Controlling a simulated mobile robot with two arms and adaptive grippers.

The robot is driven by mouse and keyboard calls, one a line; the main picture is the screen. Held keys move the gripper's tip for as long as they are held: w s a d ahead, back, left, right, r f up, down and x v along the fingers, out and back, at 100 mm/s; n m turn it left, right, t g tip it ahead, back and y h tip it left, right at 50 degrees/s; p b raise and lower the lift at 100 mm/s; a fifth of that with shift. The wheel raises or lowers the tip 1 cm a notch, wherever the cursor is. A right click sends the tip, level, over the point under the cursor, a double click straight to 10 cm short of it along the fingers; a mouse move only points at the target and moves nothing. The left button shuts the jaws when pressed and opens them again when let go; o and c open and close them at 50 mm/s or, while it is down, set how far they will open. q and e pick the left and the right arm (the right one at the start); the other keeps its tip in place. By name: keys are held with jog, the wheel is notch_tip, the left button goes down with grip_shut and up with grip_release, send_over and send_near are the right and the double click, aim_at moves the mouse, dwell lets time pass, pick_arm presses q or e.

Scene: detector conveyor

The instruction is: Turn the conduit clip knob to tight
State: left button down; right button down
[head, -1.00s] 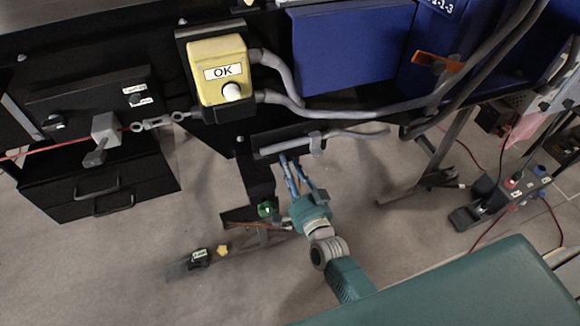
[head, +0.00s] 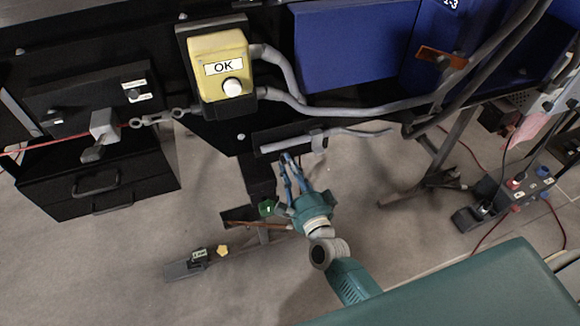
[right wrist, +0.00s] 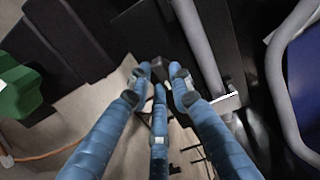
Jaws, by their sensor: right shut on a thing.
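A grey conduit (head: 278,145) runs along a black bracket under the bench in the head view. A clip (head: 318,139) sits around it near the right end of the bracket. My right gripper (head: 286,160) reaches up from below, its blue fingers at the bracket's lower edge. In the right wrist view, my right gripper (right wrist: 160,82) has its fingers closed in around a small dark knob (right wrist: 160,68), beside the conduit (right wrist: 200,45). The fingers hide much of the knob, and I cannot read its setting. My left gripper is not in view.
A yellow box (head: 222,72) marked OK is above, with grey hoses to its right. Black drawers (head: 100,190) stand at left.

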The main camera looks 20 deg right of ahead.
dwell(0.3)
jog(key=c, duration=1.5)
grip_release()
jog(key=shift+c, duration=0.2)
jog(key=shift+s, duration=0.1)
jog(key=s, duration=1.2)
jog(key=shift+d, duration=0.2)
jog(key=shift+w, duration=0.1)
